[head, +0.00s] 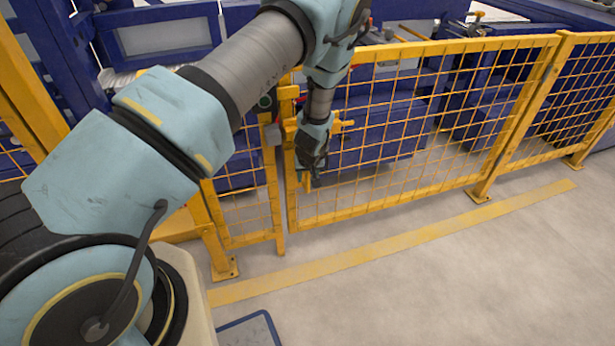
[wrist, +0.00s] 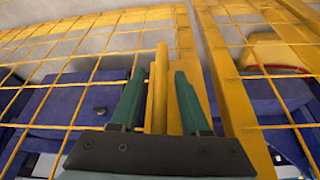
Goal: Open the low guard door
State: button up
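The low guard door (head: 400,112) is a yellow frame with wire mesh in the middle of the head view. It stands in line with the fence, with only a narrow gap beside the post on its left. My gripper (head: 311,176) points down at the door's left edge, by the yellow latch part (head: 343,126). In the wrist view, my gripper's teal fingers (wrist: 160,74) are apart, with a slim yellow bar (wrist: 160,88) between them. Gaps show on both sides of the bar. I cannot tell how deep the bar sits between the fingers.
A narrow fence panel (head: 243,190) stands left of the door, and another fence panel (head: 570,90) continues to its right. Blue machinery (head: 375,128) is behind the mesh. A yellow floor line (head: 400,244) runs along the front.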

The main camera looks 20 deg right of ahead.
grip_shut()
dwell(1.2)
